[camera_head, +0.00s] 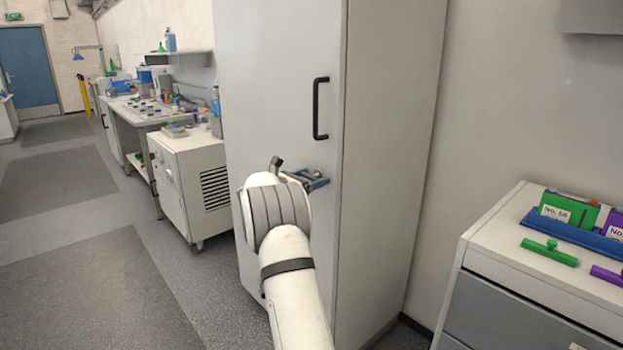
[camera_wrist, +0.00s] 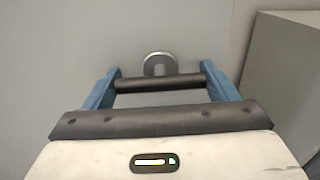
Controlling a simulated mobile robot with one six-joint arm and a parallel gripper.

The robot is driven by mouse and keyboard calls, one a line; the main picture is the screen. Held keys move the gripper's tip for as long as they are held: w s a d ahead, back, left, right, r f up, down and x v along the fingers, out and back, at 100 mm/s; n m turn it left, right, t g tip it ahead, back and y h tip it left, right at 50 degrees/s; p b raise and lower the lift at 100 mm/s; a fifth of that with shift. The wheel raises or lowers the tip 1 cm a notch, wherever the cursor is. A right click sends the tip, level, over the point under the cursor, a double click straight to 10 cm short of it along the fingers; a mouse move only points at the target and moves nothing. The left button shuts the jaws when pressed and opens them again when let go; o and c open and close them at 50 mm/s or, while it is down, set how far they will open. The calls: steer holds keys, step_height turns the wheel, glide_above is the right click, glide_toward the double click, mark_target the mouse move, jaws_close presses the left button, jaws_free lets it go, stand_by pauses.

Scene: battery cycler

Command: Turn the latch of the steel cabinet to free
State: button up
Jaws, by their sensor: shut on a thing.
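The steel cabinet (camera_head: 285,60) is tall and pale, with its door shut and a black vertical handle (camera_head: 320,108). Below that handle, my gripper (camera_head: 315,181) is at the door face, its blue fingers partly hidden by my wrist. In the wrist view, the latch shows as a round silver base (camera_wrist: 160,63) with a short stem and a dark crossbar (camera_wrist: 150,85). The crossbar lies nearly level in the picture. My gripper, also in the wrist view (camera_wrist: 161,80), has one blue finger at each end of the crossbar and is shut on it.
A white drawer unit (camera_head: 560,265) stands at the right, bearing a blue rack with green and purple blocks. A white wheeled cabinet (camera_head: 185,180) and a cluttered bench (camera_head: 140,108) stand at the left. The floor (camera_head: 90,270) left of my arm is clear.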

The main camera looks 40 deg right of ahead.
steer(key=shift+d, duration=0.1)
steer(key=shift+c, duration=0.9)
steer(key=shift+f+b, duration=0.1)
steer(key=shift+b, duration=0.25)
steer(key=shift+m+b, duration=0.3)
steer(key=shift+m, duration=0.1)
steer(key=m+b, duration=0.3)
steer(key=shift+f, duration=0.2)
steer(key=m+b, duration=0.5)
steer(key=shift+m+b, duration=0.3)
steer(key=shift+b, duration=0.05)
steer(key=m+b, duration=0.4)
steer(key=shift+r+m+b, duration=0.15)
steer(key=shift+m+b, duration=0.7)
steer(key=shift+m, duration=0.25)
steer(key=shift+r+m+b, duration=0.1)
steer(key=shift+m+b, duration=0.75)
steer(key=shift+m, duration=0.25)
